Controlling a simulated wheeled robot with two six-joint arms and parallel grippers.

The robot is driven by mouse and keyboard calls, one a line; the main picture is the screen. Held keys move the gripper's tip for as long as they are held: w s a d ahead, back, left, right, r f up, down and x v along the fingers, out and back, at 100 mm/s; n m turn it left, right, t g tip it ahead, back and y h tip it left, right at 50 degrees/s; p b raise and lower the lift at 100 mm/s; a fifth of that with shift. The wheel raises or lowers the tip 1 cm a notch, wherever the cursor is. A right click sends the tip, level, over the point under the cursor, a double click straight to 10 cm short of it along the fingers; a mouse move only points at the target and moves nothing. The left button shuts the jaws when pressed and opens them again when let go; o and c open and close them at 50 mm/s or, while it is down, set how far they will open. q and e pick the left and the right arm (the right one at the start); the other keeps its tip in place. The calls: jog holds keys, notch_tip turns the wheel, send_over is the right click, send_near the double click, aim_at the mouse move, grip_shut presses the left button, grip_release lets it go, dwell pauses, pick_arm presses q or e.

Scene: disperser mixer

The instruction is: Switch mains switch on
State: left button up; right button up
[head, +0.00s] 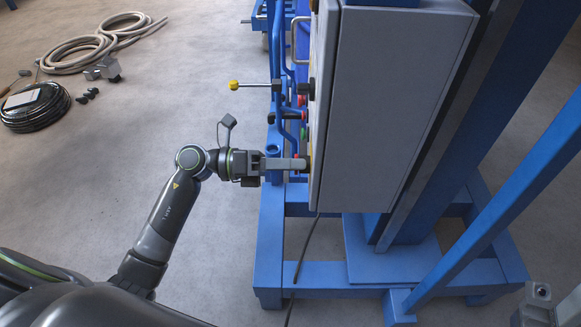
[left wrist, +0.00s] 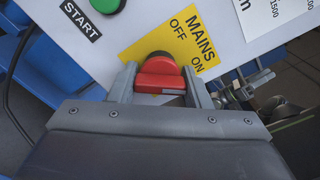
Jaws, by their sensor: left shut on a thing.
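The red mains switch (left wrist: 160,76) shows in the left wrist view on a light panel, beside a yellow label (left wrist: 180,38) reading MAINS, OFF and ON. My left gripper (left wrist: 160,88) has one finger on each side of the red handle and is shut on it. I cannot tell for sure which mark the handle points to. In the head view my left gripper (head: 300,164) reaches the left-facing front of the grey control cabinet (head: 385,105); the switch is mostly hidden there.
A green START button (left wrist: 106,4) is on the same panel. A yellow-knobbed lever (head: 234,85) sticks out above my left arm. The blue frame (head: 330,275) stands under the cabinet. A black cable coil (head: 35,107) and pale hoses (head: 85,50) lie on the floor at left.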

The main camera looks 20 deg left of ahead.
pick_arm(q)
jog(key=shift+m+b, duration=0.35)
jog(key=shift+m, duration=0.25)
jog(key=o, duration=1)
jog(key=p+v, duration=0.2)
jog(key=v, duration=1.5)
jog(key=shift+a+r, duration=0.1)
jog(key=shift+a, duration=0.2)
